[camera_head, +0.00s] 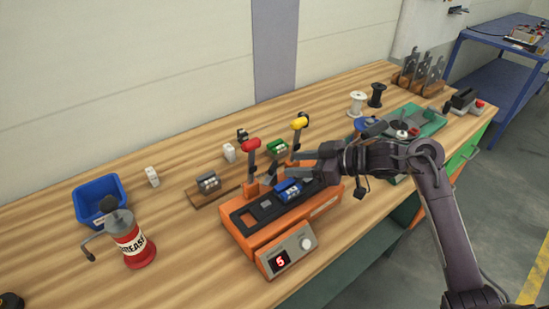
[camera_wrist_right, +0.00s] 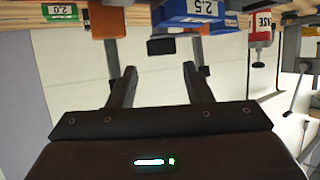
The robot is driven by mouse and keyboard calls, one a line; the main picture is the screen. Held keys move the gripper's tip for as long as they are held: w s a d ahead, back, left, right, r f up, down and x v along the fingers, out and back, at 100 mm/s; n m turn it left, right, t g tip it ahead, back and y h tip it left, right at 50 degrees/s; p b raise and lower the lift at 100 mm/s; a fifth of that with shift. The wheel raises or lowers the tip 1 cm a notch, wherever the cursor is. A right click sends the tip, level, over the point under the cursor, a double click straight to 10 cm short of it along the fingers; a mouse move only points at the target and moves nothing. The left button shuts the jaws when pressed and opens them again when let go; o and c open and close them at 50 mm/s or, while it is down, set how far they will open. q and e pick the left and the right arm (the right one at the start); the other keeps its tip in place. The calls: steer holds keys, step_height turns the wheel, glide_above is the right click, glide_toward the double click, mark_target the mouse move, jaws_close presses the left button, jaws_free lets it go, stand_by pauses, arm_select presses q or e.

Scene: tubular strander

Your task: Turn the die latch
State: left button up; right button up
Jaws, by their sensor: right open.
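The orange machine (camera_head: 240,236) stands on the wooden bench with a dark top plate. Two dark upright levers rise at its back, one with a red knob (camera_head: 251,145) and one with a yellow knob (camera_head: 299,123); I cannot tell which is the die latch. A blue die block (camera_head: 288,190) sits on the machine; its "2.5" label shows in the right wrist view (camera_wrist_right: 203,8). My right gripper (camera_head: 284,167) is open and empty, above and behind the blue block, between the levers. Its two fingers (camera_wrist_right: 158,78) show apart in the wrist view. My left gripper is out of view.
A blue bin (camera_head: 98,199) and a grease can (camera_head: 131,240) stand at left. Spools (camera_head: 357,103) and a green device (camera_head: 424,121) are at right. The front control box (camera_head: 287,251) reads 5.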

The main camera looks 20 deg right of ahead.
mark_target(275, 165)
steer(key=x, duration=0.3)
steer(key=shift+s+a+r+p, duration=0.15)
steer(key=shift+a+p, duration=0.1)
steer(key=shift+p, duration=0.15)
steer(key=shift+x, duration=1.2)
steer(key=shift+w+f, duration=0.25)
steer(key=shift+f, duration=0.05)
steer(key=c, duration=0.7)
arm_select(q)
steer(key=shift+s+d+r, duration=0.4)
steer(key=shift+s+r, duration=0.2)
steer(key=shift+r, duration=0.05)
